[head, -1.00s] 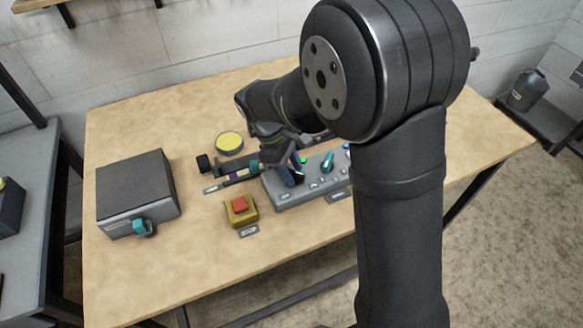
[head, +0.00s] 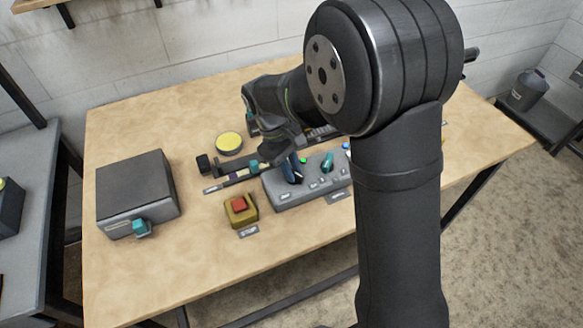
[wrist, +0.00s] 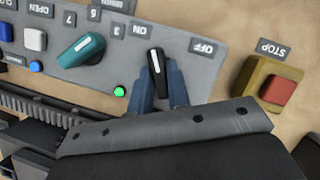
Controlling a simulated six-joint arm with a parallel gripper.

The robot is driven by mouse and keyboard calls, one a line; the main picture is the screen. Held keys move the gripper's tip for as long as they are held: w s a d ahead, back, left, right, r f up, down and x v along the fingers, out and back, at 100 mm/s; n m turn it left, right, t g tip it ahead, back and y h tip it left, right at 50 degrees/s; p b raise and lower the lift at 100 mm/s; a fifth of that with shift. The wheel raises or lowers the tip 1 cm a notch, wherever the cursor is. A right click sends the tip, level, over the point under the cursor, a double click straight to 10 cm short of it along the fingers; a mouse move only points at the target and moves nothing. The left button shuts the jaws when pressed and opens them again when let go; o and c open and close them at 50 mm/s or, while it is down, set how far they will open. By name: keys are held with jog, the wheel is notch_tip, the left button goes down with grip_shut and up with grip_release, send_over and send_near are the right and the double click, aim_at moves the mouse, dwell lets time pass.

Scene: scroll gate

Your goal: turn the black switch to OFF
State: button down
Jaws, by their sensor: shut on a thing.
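The black switch (wrist: 157,68) is a knob with a white mark, on the grey control panel (wrist: 205,75). In the wrist view its marked end points to the upper edge, between the ON label (wrist: 132,31) and the OFF label (wrist: 207,47). My gripper (wrist: 160,86) is shut on the switch, with one blue finger on each side of it. In the head view my gripper (head: 292,167) is at the left part of the panel (head: 285,197), where the fingers largely hide the switch.
A teal knob (wrist: 82,50) and a lit green lamp (wrist: 119,91) are beside the switch on the panel. A red button on a yellow base (head: 240,209) stands left of it. A slider rail (head: 228,182) lies behind, and a grey box (head: 137,190) stands at the left.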

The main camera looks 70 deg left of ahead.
jog(key=m+g, duration=0.1)
jog(key=m, duration=0.2)
jog(key=shift+w+m+h, duration=0.15)
jog(key=shift+m+h, duration=0.15)
jog(key=shift+m, duration=0.1)
jog(key=m+g, duration=0.1)
jog(key=m, duration=0.2)
jog(key=shift+a+m+g, duration=0.1)
jog(key=shift+m+g, duration=0.2)
jog(key=shift+g, duration=0.1)
jog(key=m, duration=0.1)
jog(key=m+g, duration=0.1)
jog(key=m, duration=0.1)
jog(key=shift+w+m, duration=0.2)
jog(key=shift+m, duration=0.1)
jog(key=shift+m+g+y, duration=0.7)
jog(key=shift+m, duration=1.1)
jog(key=c, duration=1.4)
grip_release()
jog(key=shift+o, duration=0.2)
jog(key=shift+r, duration=0.1)
jog(key=v, duration=1.7)
jog(key=shift+w, duration=0.3)
